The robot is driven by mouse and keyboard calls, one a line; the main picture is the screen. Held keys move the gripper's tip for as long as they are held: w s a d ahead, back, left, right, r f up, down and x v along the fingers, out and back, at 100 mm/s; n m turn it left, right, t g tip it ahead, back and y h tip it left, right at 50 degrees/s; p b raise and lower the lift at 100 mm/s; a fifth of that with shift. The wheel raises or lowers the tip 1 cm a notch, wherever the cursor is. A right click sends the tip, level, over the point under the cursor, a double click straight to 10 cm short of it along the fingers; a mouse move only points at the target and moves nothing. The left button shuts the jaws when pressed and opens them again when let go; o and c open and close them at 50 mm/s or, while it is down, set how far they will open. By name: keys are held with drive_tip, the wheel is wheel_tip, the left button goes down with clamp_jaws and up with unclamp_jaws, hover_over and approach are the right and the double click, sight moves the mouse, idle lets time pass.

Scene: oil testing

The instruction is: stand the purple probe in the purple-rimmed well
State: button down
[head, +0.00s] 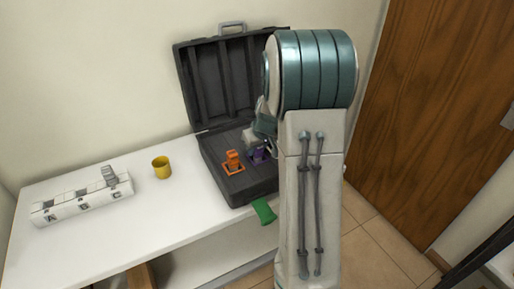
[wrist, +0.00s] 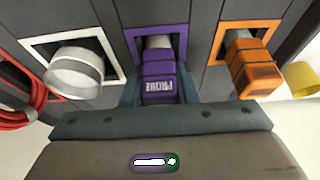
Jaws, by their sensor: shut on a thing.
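The purple probe (wrist: 160,78) shows in the wrist view between the fingers of my gripper (wrist: 160,92), which is shut on it. Its grey end lies within the purple-rimmed well (wrist: 131,44); how deep it sits cannot be told. In the head view the purple probe (head: 259,154) stands at the purple-rimmed well in the open black case (head: 232,187), partly hidden by my gripper and arm.
An orange probe (wrist: 252,66) stands in the orange-rimmed well just right. A yellow cup (head: 161,168), a lettered white rack (head: 82,200) and a green object (head: 264,212) also show.

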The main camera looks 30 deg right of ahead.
drive_tip(key=shift+f, duration=0.3)
drive_tip(key=c, duration=1.4)
unclamp_jaws()
drive_tip(key=p+v, duration=0.4)
drive_tip(key=v, duration=0.7)
drive_tip(key=shift+r, duration=0.1)
drive_tip(key=s+a+r+g, duration=0.1)
drive_tip(key=s+a+r, duration=0.1)
drive_tip(key=s+a, duration=0.6)
drive_tip(key=s+a+r, duration=0.3)
drive_tip(key=s+a, duration=0.5)
drive_tip(key=s, duration=0.5)
drive_tip(key=shift+r+m+g+p, duration=0.25)
drive_tip(key=shift+m+g+p, duration=0.05)
drive_tip(key=shift+g, duration=0.1)
